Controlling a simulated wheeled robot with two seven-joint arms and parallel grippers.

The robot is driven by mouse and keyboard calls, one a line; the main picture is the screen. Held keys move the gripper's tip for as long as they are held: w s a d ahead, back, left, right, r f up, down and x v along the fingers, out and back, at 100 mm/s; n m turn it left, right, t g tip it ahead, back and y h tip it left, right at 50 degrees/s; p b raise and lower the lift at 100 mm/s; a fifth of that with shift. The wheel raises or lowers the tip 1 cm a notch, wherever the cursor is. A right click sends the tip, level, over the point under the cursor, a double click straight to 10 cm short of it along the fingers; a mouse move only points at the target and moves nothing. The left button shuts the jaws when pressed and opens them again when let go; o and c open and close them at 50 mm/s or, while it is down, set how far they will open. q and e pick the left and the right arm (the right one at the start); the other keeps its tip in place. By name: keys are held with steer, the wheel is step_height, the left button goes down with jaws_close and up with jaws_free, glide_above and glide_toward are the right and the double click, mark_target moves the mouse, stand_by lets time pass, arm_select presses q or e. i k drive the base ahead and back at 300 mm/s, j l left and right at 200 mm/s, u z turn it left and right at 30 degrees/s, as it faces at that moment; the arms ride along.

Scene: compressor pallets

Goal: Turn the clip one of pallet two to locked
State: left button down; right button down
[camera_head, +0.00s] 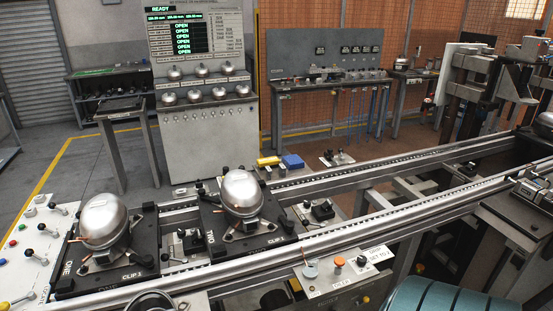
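Two black pallets sit side by side on the conveyor. The left pallet (70,282) reads ONE and CLIP 1 and carries a silver compressor (103,218). Neither of my grippers shows clearly. Dark rounded parts at the bottom edge are cut off.
Conveyor rails (400,213) run toward the upper right. A control box (335,275) with an orange button stands in front of them. A white panel (30,245) with knobs and levers is at the left. A teal ribbed object (430,297) fills the bottom right. A test cabinet (210,135) stands behind.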

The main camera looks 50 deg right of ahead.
mark_target(289, 226)
steer(key=z, duration=1.65)
